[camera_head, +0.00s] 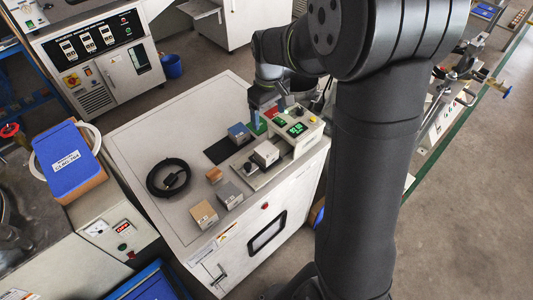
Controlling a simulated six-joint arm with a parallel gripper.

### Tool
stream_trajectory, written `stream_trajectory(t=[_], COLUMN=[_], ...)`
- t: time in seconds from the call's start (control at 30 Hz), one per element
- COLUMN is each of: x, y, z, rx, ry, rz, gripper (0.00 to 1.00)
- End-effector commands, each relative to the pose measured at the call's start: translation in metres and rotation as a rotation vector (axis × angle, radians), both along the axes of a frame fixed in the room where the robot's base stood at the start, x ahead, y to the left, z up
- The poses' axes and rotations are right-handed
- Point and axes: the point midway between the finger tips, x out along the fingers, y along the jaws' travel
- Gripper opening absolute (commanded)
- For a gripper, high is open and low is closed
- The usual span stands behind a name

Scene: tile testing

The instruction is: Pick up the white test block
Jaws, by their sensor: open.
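A white block (265,153), the likely test block, sits on a grey metal plate beside the instrument with green displays, on top of the pale cabinet (130,150). My gripper (263,113) is above the back part of the cabinet top, behind the white block and apart from it. Its fingers are small and partly merge with the green and red items behind them. It is open, and I see nothing held in it.
A blue block (239,132), a small brown block (214,174), a grey block (230,194) and a tan block (204,214) stand nearby. A black cable coil (152,181) lies at left. The instrument (298,130) stands close on the right. The back left top is clear.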

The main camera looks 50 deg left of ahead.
Motion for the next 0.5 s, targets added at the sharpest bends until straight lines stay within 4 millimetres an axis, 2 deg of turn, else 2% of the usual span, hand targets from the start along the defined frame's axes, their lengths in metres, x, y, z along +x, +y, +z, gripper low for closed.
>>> stream_trajectory(t=[0.17,0.5], x=[0.0,-0.001], y=[-0.001,-0.001], z=[-0.024,-0.097], rx=[-0.005,-0.005], ry=[0.003,0.003], rz=[0.013,0.011], gripper=[0.8,0.8])
